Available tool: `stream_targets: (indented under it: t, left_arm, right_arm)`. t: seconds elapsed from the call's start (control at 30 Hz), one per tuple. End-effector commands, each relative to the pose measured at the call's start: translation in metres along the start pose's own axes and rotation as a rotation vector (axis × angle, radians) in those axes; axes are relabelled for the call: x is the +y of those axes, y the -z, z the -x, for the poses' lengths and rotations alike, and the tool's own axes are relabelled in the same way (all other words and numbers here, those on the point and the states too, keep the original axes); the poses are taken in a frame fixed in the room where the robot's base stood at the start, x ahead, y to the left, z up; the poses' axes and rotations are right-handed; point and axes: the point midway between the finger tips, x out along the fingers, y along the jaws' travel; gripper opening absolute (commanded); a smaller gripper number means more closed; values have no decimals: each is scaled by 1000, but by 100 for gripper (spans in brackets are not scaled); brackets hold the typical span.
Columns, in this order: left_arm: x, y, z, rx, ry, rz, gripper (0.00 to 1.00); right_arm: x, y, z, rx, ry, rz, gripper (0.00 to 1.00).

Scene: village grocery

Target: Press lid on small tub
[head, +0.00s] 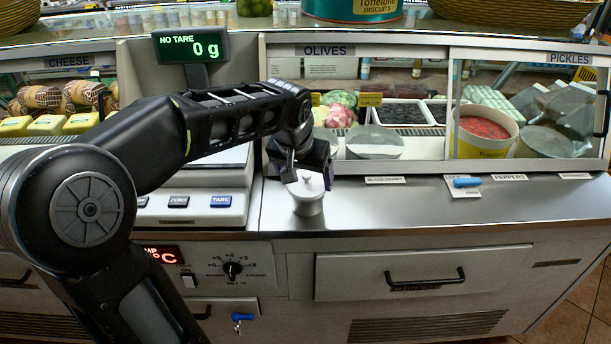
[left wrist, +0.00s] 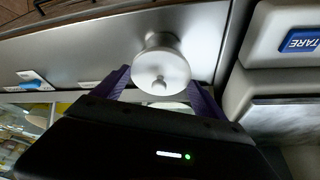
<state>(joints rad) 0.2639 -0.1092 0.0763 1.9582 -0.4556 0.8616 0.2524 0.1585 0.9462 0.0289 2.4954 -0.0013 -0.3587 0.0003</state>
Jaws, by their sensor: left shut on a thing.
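The exact finger contact is partly hidden. My right gripper is not in view.
The scale (head: 190,204) with its buttons is close on the left. The glass-fronted olive case (head: 350,150) stands right behind the tub. A blue-handled item (head: 467,182) lies on the ledge at right. The ledge between is clear apart from labels.

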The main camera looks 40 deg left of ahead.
Motion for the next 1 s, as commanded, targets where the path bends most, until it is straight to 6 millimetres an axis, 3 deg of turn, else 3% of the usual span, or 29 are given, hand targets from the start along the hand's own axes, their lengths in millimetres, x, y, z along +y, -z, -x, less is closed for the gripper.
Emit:
stream_targets:
  t: [0.27,0.3,0.5,1.0]
  left_arm:
    - [0,0,0,0,0,0,46]
    - [0,0,0,0,0,0,85]
    - [0,0,0,0,0,0,100]
    - [0,2,5,1,0,0,100]
  right_arm:
    - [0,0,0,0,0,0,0]
    - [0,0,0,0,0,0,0]
    - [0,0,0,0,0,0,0]
    - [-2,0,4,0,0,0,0]
